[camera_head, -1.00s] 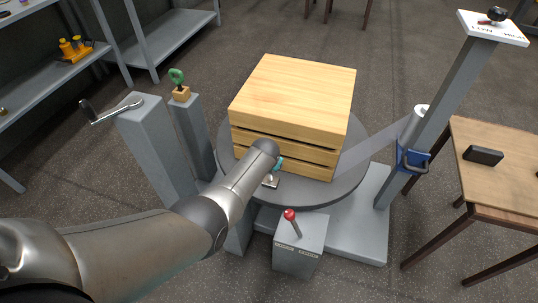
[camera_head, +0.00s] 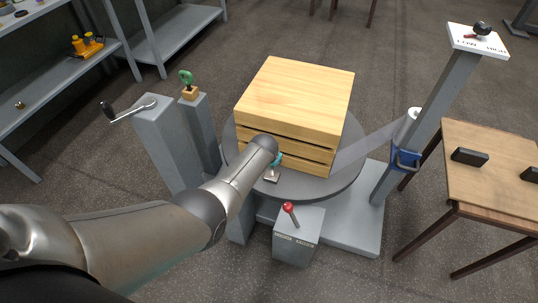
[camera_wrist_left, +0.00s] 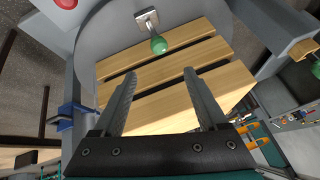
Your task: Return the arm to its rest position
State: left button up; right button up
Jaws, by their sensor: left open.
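My left arm comes in from the left in the head view and reaches toward the front of a slatted wooden crate (camera_head: 298,95). Its gripper is mostly hidden behind the wrist there. In the wrist view the left gripper (camera_wrist_left: 157,76) is open, with nothing between its two fingers and crate slats (camera_wrist_left: 165,85) behind them. A green-knobbed handle (camera_wrist_left: 158,45) on a small metal plate lies beyond the fingertips, apart from them. In the head view the plate (camera_head: 271,178) shows on the round grey turntable (camera_head: 325,188). My right gripper is not in view.
A red-knobbed lever box (camera_head: 297,240) stands in front of the turntable. Posts with a crank (camera_head: 130,110) and a green handle (camera_head: 187,80) stand left. A tall post with a white panel (camera_head: 478,40) and a wooden table (camera_head: 490,185) stand right.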

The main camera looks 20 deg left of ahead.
pick_arm(q)
jog(key=shift+f, duration=0.1)
dwell(0.3)
jog(key=s+f+g, duration=0.2)
jog(key=s+f, duration=0.9)
jog(key=s, duration=0.2)
jog(key=s+f+g, duration=0.1)
jog(key=s+f, duration=0.3)
jog(key=s, duration=0.8)
jog(key=s+a+f+g+h, duration=0.1)
jog(key=s+f, duration=0.3)
jog(key=s, duration=0.9)
jog(key=s+f+g, duration=0.1)
jog(key=s+f, duration=0.3)
jog(key=s, duration=0.9)
jog(key=shift+s+a+n, duration=0.15)
jog(key=shift+a+n, duration=0.05)
jog(key=shift+n, duration=0.1)
